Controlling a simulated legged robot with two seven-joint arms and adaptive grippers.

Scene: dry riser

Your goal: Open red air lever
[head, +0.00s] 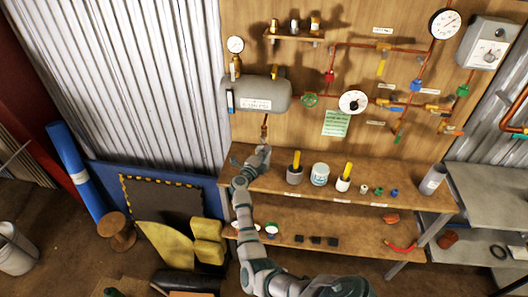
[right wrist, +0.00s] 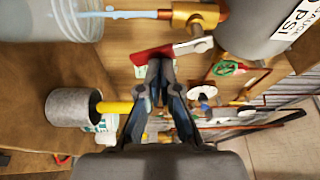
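The red lever (right wrist: 165,52) is on a brass valve (right wrist: 195,15) below the grey air tank, which shows in the head view (head: 262,95) and the right wrist view (right wrist: 260,25). In the right wrist view the lever lies nearly level across the picture. My right gripper (right wrist: 160,65) has its fingertips drawn together at the lever's lower edge in the picture; contact is unclear. I see nothing clearly held between them. In the head view my right gripper (head: 260,155) is under the tank, just above the bench, and the lever cannot be made out. My left gripper is not in view.
A grey cup with a yellow-handled tool (head: 294,174) stands on the wooden bench (head: 400,198), right of my gripper. A white tub (head: 320,174) and several small fittings stand farther right. Copper pipes, gauges and a green handwheel (head: 309,100) are on the wall board.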

